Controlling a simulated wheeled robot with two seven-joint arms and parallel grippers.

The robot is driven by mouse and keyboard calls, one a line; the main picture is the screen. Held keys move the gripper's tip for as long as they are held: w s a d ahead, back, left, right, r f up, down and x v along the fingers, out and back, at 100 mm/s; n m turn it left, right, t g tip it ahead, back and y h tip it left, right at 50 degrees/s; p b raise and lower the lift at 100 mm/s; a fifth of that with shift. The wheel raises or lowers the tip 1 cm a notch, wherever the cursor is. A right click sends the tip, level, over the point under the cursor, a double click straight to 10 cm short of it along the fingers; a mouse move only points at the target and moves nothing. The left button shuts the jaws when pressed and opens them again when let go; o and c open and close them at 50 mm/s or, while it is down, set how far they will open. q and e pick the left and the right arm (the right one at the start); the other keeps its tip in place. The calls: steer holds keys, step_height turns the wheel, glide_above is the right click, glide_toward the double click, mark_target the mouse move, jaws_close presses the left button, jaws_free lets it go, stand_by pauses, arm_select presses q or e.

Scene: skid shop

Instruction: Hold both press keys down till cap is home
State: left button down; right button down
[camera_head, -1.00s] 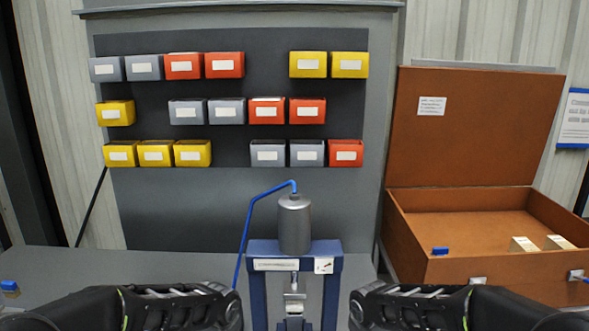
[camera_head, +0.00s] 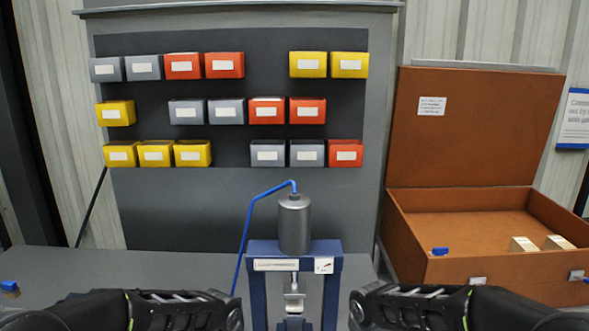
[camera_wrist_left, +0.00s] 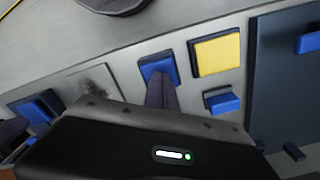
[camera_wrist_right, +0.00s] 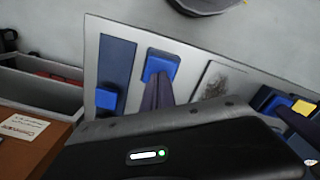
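The bench press (camera_head: 336,290) has a blue frame, a silver cylinder (camera_head: 294,225) and a blue hose. A metal ram (camera_head: 293,284) shows below its crossbar; I cannot make out the cap. In the left wrist view, my left gripper (camera_wrist_left: 160,78) has its fingers together, tips at a blue press key (camera_wrist_left: 157,66). In the right wrist view, my right gripper (camera_wrist_right: 157,79) likewise has its fingers together at the other blue press key (camera_wrist_right: 161,63). Both grippers are empty. I cannot tell how far either key is pressed. The head view does not show the fingertips.
A yellow square pad (camera_wrist_left: 217,54) and another blue block (camera_wrist_left: 222,102) lie beside the left key. An open brown case (camera_head: 500,268) with a few small blocks stands at right. Several coloured bins (camera_head: 225,65) hang on the back panel.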

arm_select(q)
steer(key=shift+f, duration=0.15)
arm_select(e)
steer(key=shift+f, duration=1.1)
stand_by(1.1)
arm_select(q)
step_height(320, 180, up, 8)
stand_by(0.9)
arm_select(e)
steer(key=shift+r, duration=0.1)
step_height(320, 180, up, 8)
stand_by(1.0)
stand_by(1.2)
